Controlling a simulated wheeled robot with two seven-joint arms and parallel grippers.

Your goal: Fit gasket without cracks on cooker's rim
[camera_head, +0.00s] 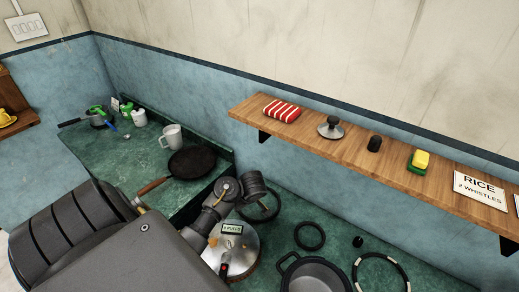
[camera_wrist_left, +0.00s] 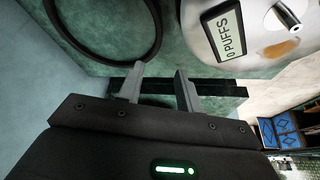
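My left gripper (camera_wrist_left: 158,90) is open in the left wrist view, with nothing between its fingers. A black ring (camera_wrist_left: 157,42) lies on the green counter just beyond the fingers, apart from them. In the head view my left arm partly covers this ring (camera_head: 275,211). A smaller plain black ring (camera_head: 322,236) lies to its right. Another dark ring with pale segments (camera_head: 408,272) lies at the lower right. The cooker pot (camera_head: 290,264) is cut off at the bottom edge. The steel lid (camera_head: 245,262) shows a "0 PUFFS" display (camera_wrist_left: 229,32). My right gripper is not in view.
A wooden shelf (camera_head: 345,143) above the counter holds a striped cloth (camera_head: 282,111), a knobbed lid (camera_head: 330,127) and a sponge (camera_head: 420,159). A small black part (camera_head: 358,241) lies near the rings. A pan (camera_head: 192,162) and mug (camera_head: 171,136) stand at the left.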

